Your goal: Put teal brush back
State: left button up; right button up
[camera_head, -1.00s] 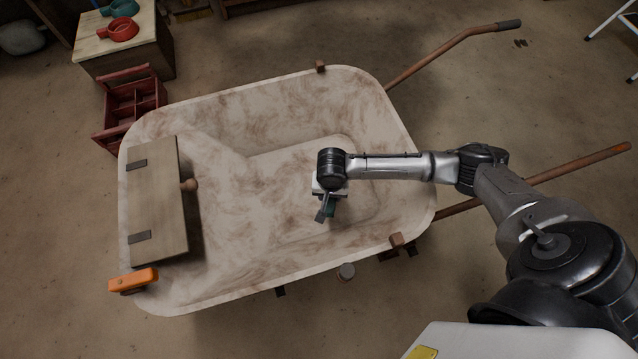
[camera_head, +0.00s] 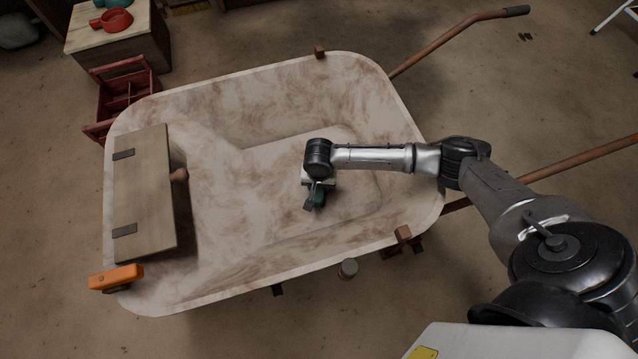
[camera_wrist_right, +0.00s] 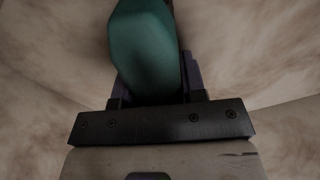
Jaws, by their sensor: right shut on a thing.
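The teal brush (camera_wrist_right: 146,50) fills the space between the fingers of my right gripper in the right wrist view. In the head view a small teal part of the brush (camera_head: 319,198) shows at the fingers. My right gripper (camera_head: 314,200) is shut on the brush and is over the hollow of the wheelbarrow tray (camera_head: 230,125). The rest of the brush is hidden by the gripper, and I cannot tell whether it touches the tray. My left gripper is not in view.
A hinged wooden board with a knob (camera_head: 143,190) is at the tray's left end.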

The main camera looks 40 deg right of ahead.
jog(key=o, duration=0.9)
jog(key=shift+r, duration=0.3)
notch_tip(320, 180, up, 10)
jog(key=p, duration=0.5)
jog(key=shift+r+p, duration=0.4)
jog(key=shift+r, duration=0.35)
